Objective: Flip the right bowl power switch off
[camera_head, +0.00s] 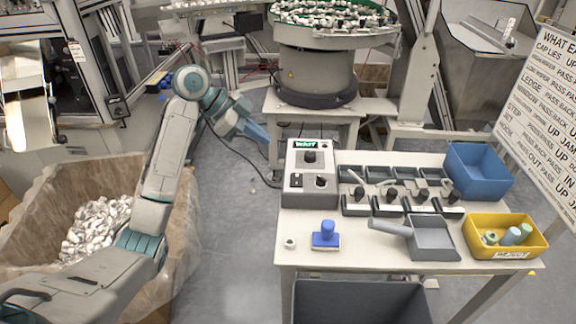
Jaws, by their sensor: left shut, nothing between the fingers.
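My left arm rises from the bottom left, and its gripper (262,136) points right, at the left side of the stand under the vibratory bowl. Its blue-grey fingers are shut with nothing between them. The bowl feeder (314,70) at the top centre is a grey drum on a dark base ring, with a green-lined bowl full of small parts. A small dark fitting (284,124) shows on the front edge of the feeder stand, just right of the fingertips. I cannot tell whether this is the power switch, or its position. My right gripper is not in view.
The white worktable (370,262) carries a control box (310,190) with a lit WAIT sign, a row of dark bins, a blue stamp-like tool (326,235), a grey scoop (432,238), a blue bin (479,170) and a yellow bin (505,222). A lined carton (35,205) of white caps stands left.

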